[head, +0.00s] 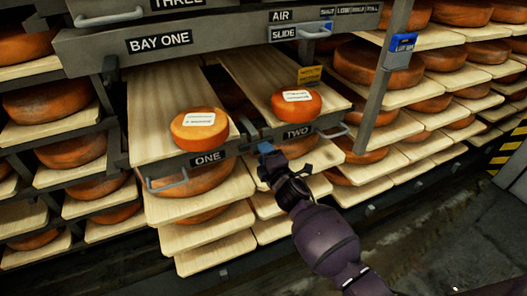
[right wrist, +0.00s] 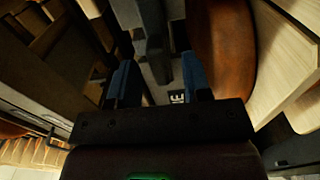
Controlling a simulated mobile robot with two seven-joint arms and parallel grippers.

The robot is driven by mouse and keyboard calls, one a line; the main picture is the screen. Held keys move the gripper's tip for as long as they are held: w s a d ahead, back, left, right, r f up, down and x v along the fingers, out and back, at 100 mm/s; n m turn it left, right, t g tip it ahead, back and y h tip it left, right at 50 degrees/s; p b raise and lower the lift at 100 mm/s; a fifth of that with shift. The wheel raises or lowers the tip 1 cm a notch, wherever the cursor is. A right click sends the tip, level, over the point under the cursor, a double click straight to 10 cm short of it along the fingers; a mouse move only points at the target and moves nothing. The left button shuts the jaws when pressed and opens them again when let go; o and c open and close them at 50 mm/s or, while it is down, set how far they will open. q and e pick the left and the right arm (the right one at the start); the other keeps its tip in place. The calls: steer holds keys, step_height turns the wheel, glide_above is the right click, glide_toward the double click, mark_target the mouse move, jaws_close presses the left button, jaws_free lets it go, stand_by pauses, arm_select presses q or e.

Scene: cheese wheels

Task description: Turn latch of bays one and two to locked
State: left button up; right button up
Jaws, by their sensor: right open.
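Bay one's board (head: 155,120) and bay two's board (head: 250,75) each carry an orange cheese wheel with a white label. Their front rails bear the plates ONE (head: 208,158) and TWO (head: 298,132). My right gripper (head: 265,153) is at the gap between these plates, pointing toward the rails. In the right wrist view its two blue fingers (right wrist: 158,80) are apart. A dark grey upright part (right wrist: 153,50) shows between and beyond them; it may be a latch, but I cannot tell its position or any contact. My left gripper is out of view.
A grey beam (head: 225,35) with the BAY ONE sign crosses above the boards. Metal handles (head: 167,183) stick out from the front rails. Racks of cheese wheels stand on both sides. The floor (head: 440,230) at the right is clear.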

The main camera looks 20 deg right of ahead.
arm_select(q)
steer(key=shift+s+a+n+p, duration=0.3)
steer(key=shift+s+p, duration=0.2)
steer(key=shift+p, duration=0.25)
arm_select(e)
steer(key=s, duration=0.9)
steer(key=shift+d, duration=0.15)
steer(key=shift+s, duration=0.1)
arm_select(q)
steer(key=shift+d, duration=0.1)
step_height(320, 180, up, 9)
steer(key=p, duration=1)
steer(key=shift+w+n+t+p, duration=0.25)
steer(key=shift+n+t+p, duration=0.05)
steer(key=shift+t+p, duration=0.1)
arm_select(e)
steer(key=s+d+m+g, duration=0.1)
steer(key=s+m+g, duration=0.2)
steer(key=s+m, duration=0.5)
steer(key=s+d+m+g, duration=0.2)
steer(key=s+m, duration=0.7)
steer(key=s, duration=2)
steer(key=shift+s+r+g+h, duration=0.15)
steer(key=shift+r+g+h, duration=0.2)
steer(key=shift+g, duration=0.65)
